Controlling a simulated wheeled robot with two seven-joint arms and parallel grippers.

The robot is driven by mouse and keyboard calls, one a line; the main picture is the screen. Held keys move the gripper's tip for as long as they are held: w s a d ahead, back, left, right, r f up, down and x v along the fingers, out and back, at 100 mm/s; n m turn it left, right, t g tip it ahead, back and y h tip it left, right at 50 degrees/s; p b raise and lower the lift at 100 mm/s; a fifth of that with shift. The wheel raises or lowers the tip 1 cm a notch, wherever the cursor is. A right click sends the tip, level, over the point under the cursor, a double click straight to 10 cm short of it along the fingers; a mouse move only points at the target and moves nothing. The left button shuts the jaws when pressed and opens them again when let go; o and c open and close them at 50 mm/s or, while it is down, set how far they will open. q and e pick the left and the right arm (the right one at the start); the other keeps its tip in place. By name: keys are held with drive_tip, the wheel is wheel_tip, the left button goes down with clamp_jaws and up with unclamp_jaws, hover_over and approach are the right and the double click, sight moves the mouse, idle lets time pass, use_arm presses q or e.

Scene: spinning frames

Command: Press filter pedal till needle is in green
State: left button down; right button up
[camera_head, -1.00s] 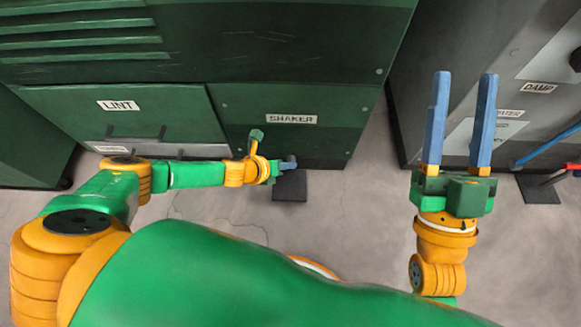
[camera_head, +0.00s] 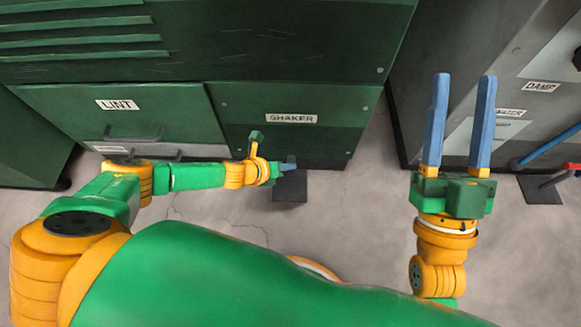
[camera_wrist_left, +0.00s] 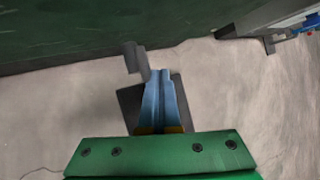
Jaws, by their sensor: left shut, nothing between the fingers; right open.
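A dark grey pedal (camera_wrist_left: 134,60) stands over its dark base plate (camera_wrist_left: 130,98) on the floor, close to the green cabinet's lower edge. In the head view the plate (camera_head: 290,190) lies below the SHAKER panel. No filter marking is readable on it. My left gripper (camera_head: 291,162) is shut and empty, with its blue fingertips (camera_wrist_left: 160,76) above the plate and just right of the pedal in the wrist view. I cannot tell whether they touch the pedal. My right gripper (camera_head: 461,78) is open and empty. No gauge or needle is in view.
The green cabinet has a LINT drawer (camera_head: 60,108) and a SHAKER panel (camera_head: 335,100). A grey machine (camera_head: 440,60) stands at the right, with a blue bar (camera_head: 552,146) and a red-ended bar near another dark floor plate (camera_head: 541,191). Concrete floor lies clear between them.

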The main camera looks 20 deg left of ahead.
use_arm(q)
drive_tip(key=shift+f+b, duration=0.45)
drive_tip(key=shift+f, duration=0.25)
idle(0.4)
drive_tip(key=shift+s, duration=0.1)
idle(0.4)
drive_tip(key=shift+r+p, duration=0.9)
drive_tip(key=shift+p, duration=0.15)
drive_tip(key=shift+r+p, duration=0.4)
drive_tip(key=shift+r, duration=0.05)
wheel_tip(320, 180, up, 5)
drive_tip(key=p, duration=0.5)
drive_tip(key=shift+r+p, duration=0.15)
drive_tip(key=shift+p, duration=0.2)
